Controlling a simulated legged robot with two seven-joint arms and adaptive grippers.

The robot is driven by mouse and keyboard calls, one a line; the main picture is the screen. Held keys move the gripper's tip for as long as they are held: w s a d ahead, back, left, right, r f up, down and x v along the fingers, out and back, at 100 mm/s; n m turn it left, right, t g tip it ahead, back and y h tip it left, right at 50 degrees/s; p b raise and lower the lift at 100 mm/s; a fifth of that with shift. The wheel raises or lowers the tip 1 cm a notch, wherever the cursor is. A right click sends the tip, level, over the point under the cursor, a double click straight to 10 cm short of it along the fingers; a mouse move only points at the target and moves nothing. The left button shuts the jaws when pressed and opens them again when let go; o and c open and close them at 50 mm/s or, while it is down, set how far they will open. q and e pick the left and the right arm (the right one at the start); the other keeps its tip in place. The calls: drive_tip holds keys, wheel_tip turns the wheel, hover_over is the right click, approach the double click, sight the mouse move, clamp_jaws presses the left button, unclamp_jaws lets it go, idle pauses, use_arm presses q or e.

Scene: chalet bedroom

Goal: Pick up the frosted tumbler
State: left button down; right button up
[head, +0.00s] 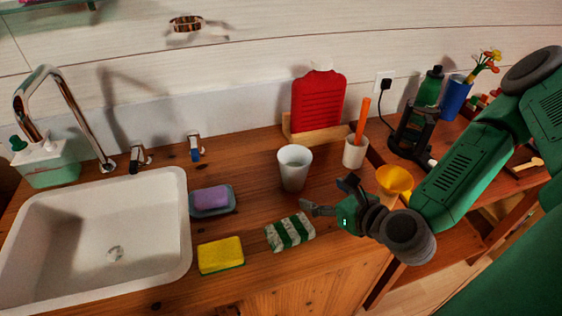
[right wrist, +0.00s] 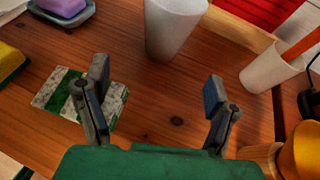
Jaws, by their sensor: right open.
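The frosted tumbler (head: 294,168) is a whitish, slightly tapered cup standing upright on the wooden counter, right of the sink. It also shows in the right wrist view (right wrist: 172,28), ahead of the fingers and roughly between them, its top cut off by the frame. My right gripper (head: 328,196) is open and empty, in front of and to the right of the tumbler, apart from it. In the right wrist view its two fingers (right wrist: 160,100) are spread with bare wood between them. My left gripper is not in view.
A red bottle-shaped item (head: 318,104) is behind.

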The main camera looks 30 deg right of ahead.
sight(301, 181)
drive_tip(key=b+x, duration=0.2)
drive_tip(key=shift+w+d+f, duration=0.15)
drive_tip(key=shift+w+f, duration=0.15)
drive_tip(key=x, duration=0.3)
drive_tip(key=d+x, duration=0.1)
drive_tip(key=x, duration=0.1)
drive_tip(key=shift+w+f, duration=0.1)
drive_tip(key=shift+w, duration=0.1)
drive_tip(key=shift+w+a+f+p, duration=0.1)
drive_tip(key=shift+w+a+p, duration=0.2)
drive_tip(key=shift+w+a, duration=0.1)
drive_tip(key=x, duration=0.4)
drive_tip(key=shift+w+f, duration=0.1)
drive_tip(key=shift+f, duration=0.2)
drive_tip(key=shift+w+f, duration=0.1)
drive_tip(key=shift+w, duration=0.05)
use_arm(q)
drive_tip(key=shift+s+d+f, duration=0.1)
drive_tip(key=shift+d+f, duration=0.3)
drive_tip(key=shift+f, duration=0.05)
use_arm(e)
drive_tip(key=shift+d, duration=0.3)
drive_tip(key=c, duration=1.1)
drive_tip(key=shift+a, duration=0.15)
drive_tip(key=c, duration=0.4)
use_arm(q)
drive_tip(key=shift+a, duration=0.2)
use_arm(e)
drive_tip(key=shift+o, duration=0.2)
drive_tip(key=shift+a, duration=0.15)
